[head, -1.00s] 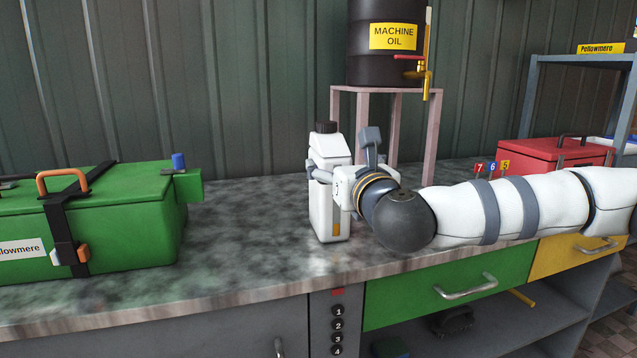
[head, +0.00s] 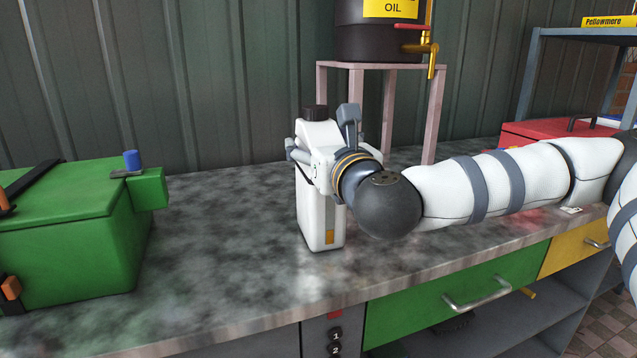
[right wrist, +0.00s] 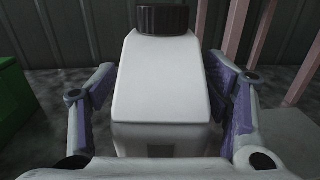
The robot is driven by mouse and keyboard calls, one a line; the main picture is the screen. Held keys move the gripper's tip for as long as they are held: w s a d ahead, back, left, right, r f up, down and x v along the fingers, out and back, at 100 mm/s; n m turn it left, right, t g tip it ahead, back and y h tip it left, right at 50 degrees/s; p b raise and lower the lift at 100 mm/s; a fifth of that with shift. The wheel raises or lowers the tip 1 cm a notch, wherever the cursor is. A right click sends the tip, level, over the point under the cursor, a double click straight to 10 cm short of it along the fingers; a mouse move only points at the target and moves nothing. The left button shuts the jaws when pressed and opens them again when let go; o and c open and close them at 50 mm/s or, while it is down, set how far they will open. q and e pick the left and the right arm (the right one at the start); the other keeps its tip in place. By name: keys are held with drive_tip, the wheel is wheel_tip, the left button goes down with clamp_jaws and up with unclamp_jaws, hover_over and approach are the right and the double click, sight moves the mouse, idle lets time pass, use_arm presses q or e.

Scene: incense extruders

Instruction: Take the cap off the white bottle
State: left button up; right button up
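The white bottle (head: 318,222) stands upright on the counter, with a strip of yellow low on its side. Its dark ribbed cap (head: 314,112) is on its top. My right gripper (head: 319,136) is at the bottle's upper body, below the cap, with a finger on each side. In the right wrist view the bottle's sloped shoulder (right wrist: 165,85) fills the space between the spread fingers, and the cap (right wrist: 163,20) is at the top edge. The fingers look open around the bottle, with no clear grip. My left gripper is not in view.
A green case (head: 75,225) stands on the counter (head: 220,225) at the left. A pink stand (head: 434,120) with an oil drum (head: 375,40) is behind the bottle. A red box (head: 560,132) is at the right. The counter between case and bottle is clear.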

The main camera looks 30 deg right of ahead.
drive_tip(key=shift+w+d+f, duration=0.1)
drive_tip(key=shift+w+f, duration=0.05)
drive_tip(key=shift+w, duration=0.05)
drive_tip(key=c, duration=0.9)
clamp_jaws()
